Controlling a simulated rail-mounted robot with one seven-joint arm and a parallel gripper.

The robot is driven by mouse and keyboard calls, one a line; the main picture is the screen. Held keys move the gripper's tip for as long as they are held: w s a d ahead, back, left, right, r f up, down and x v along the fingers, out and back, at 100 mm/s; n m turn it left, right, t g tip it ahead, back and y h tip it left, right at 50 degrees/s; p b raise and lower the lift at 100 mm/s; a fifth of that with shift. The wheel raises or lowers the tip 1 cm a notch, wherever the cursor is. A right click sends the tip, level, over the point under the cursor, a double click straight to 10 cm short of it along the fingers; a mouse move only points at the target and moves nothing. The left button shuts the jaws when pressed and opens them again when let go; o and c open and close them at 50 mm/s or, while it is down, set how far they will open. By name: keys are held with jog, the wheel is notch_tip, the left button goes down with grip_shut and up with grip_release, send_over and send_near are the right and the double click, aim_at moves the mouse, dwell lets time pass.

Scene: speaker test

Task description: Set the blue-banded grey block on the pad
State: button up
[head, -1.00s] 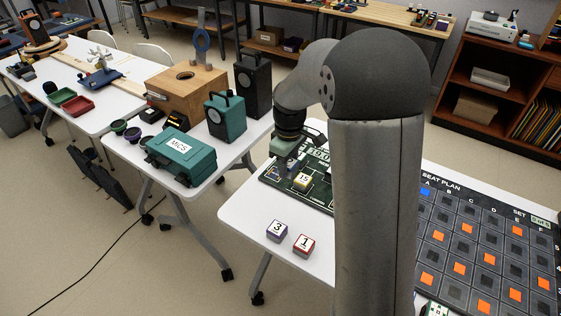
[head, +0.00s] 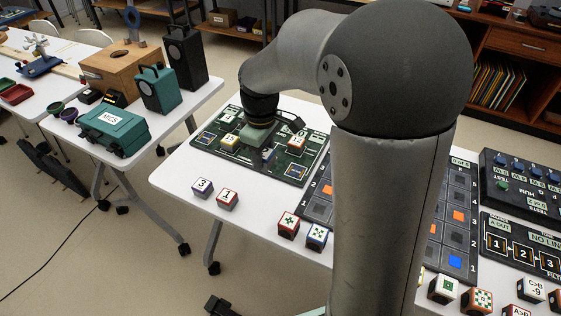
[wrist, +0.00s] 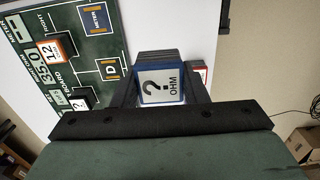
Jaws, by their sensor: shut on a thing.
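The blue-banded grey block (wrist: 161,82) is between my gripper's fingers in the wrist view, its face marked "? OHM". In the head view my gripper (head: 267,158) is shut on it over the green circuit board (head: 207,142), and the block is mostly hidden. The board carries several printed squares: one marked D (wrist: 110,69) and a blue-framed one marked METER (wrist: 96,18). I cannot tell for sure which is the pad. Whether the block touches the board is unclear.
A yellow-banded block (head: 229,143) and an orange-banded block (head: 297,143) stand on the board near my gripper. Blocks marked 3 (head: 202,187) and 1 (head: 227,199) stand on the white table in front. A seat-plan board (head: 318,200) lies to the right, partly behind my arm.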

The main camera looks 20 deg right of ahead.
jog(key=w+d+f, duration=0.1)
jog(key=w+f, duration=0.2)
jog(key=w, duration=0.1)
jog(key=w+d+f, duration=0.1)
jog(key=w+f, duration=0.1)
jog(key=w, duration=0.2)
jog(key=w+d+f+p, duration=0.1)
jog(key=w+f, duration=0.2)
jog(key=w, duration=0.1)
jog(key=shift+f, duration=0.35)
jog(key=shift+w+d+f, duration=0.1)
jog(key=shift+w+f, duration=0.2)
jog(key=shift+f, duration=1.6)
jog(key=shift+f, duration=0.1)
jog(key=shift+f, duration=0.15)
jog(key=o, duration=1)
